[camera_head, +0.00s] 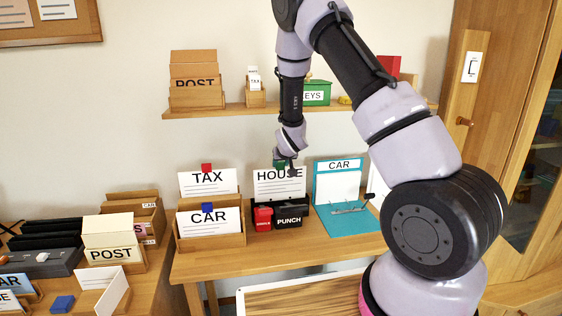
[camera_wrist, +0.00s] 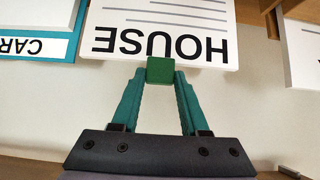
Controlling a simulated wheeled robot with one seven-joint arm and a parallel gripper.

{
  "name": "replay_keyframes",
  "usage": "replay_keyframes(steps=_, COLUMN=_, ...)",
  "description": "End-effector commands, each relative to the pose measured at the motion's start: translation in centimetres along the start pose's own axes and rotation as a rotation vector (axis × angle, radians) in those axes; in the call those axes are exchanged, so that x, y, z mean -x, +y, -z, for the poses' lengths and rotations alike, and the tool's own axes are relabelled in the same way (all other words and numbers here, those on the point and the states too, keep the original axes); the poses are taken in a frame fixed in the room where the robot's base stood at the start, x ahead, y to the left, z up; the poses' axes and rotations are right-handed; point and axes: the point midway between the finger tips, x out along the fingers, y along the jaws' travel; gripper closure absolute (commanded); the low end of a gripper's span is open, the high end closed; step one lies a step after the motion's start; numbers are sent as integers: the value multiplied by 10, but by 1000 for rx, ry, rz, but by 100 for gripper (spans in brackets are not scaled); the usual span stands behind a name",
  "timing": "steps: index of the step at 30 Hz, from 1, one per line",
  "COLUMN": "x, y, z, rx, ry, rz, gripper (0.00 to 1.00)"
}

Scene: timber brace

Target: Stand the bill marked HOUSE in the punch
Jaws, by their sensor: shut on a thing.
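The white bill marked HOUSE (camera_head: 279,186) is upright, with a green tab at its top edge. My gripper (camera_head: 286,166) is above it, with its fingers shut on the green tab (camera_wrist: 160,70). In the wrist view the bill (camera_wrist: 160,30) appears upside down, its face to the camera. The black punch (camera_head: 289,222) is at the bill's lower edge in the head view. The bill's bottom is hidden behind the punch and the red item, so I cannot tell whether it is in the punch or behind it.
A red item (camera_head: 262,218) touches the punch's left. A wooden holder (camera_head: 211,244) with TAX and CAR bills stands left. A teal clipboard marked CAR (camera_head: 338,168) stands right. A wall shelf (camera_head: 215,112) with a POST box is above. The table front (camera_head: 260,262) is clear.

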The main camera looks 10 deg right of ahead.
Motion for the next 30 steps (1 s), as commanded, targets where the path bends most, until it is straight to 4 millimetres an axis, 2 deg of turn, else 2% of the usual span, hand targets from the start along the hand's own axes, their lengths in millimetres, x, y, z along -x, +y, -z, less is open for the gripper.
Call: replay_keyframes(steps=30, x=-27, y=0, z=-30, rx=-1, ry=1, rz=0, gripper=100)
